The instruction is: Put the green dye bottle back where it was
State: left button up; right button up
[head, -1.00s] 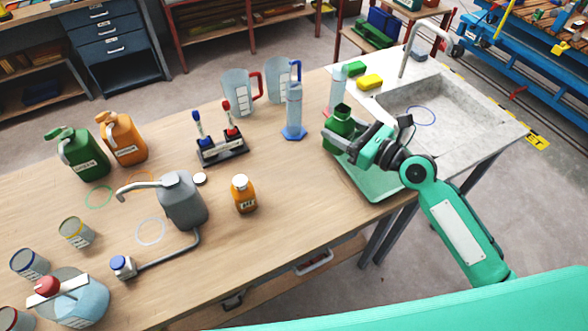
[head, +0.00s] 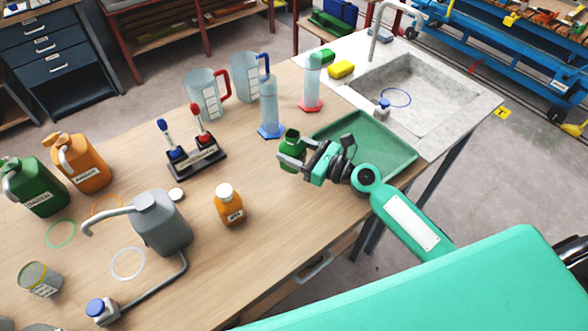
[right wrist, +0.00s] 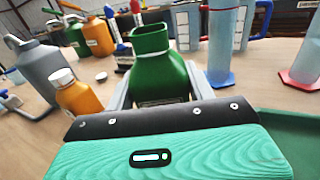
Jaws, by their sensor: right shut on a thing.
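My right gripper (head: 290,160) is shut on the green dye bottle (head: 292,143), whose open, uncapped neck points up. In the right wrist view the bottle (right wrist: 157,78) stands upright between the two fingers, and its lower part is hidden behind the gripper body. In the head view it is just left of the green tray (head: 398,143), over the wooden bench (head: 275,205). I cannot tell whether its base touches the bench. An orange bottle with a white cap (head: 229,207) stands to its left, with a loose white cap (head: 176,195) beyond. My left gripper is out of view.
Blue-footed (head: 270,112) and red-footed (head: 312,85) cylinders stand behind the gripper. A black stand (head: 197,161), jugs (head: 203,97), a grey wash bottle (head: 162,225) and green and orange canisters (head: 38,190) fill the left. Bench between orange bottle and gripper is clear.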

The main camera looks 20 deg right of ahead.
jog(key=shift+f, duration=0.8)
notch_tip(320, 180, down, 4)
jog(key=shift+r+b, duration=0.25)
jog(key=shift+b, duration=0.4)
jog(key=shift+f, duration=0.2)
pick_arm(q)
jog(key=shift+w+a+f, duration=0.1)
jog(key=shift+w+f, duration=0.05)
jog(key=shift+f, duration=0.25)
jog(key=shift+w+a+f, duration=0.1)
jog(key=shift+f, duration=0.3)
pick_arm(e)
jog(key=shift+f, duration=0.15)
jog(key=o, duration=1.2)
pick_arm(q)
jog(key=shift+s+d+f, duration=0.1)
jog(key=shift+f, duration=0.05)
pick_arm(e)
jog(key=shift+s+d, duration=0.1)
jog(key=shift+s, duration=0.05)
